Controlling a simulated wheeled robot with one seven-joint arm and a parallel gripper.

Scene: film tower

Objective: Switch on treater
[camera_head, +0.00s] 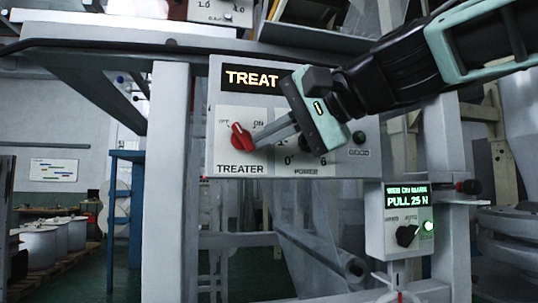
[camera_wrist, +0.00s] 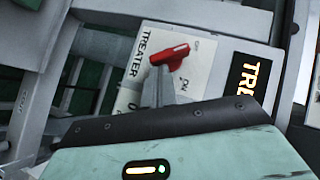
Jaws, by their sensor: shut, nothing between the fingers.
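The treater switch is a red rotary knob (camera_head: 240,137) on a pale panel (camera_head: 228,189) labelled TREATER, with OFF at upper left and ON at upper right. The knob slants toward the OFF side. In the wrist view the red knob (camera_wrist: 168,56) sits just beyond my fingertips. My gripper (camera_head: 257,141) is shut and empty, its fingertips close to the knob's right side. I cannot tell whether they touch it. My gripper also shows in the wrist view (camera_wrist: 158,82).
A dark green round lamp or button (camera_head: 359,137) is at the panel's right. A smaller box with a green display (camera_head: 408,196) reading PULL 25 N, a black knob (camera_head: 406,235) and a lit green light (camera_head: 428,226) stands lower right. Grey frame posts (camera_head: 170,200) flank the panel.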

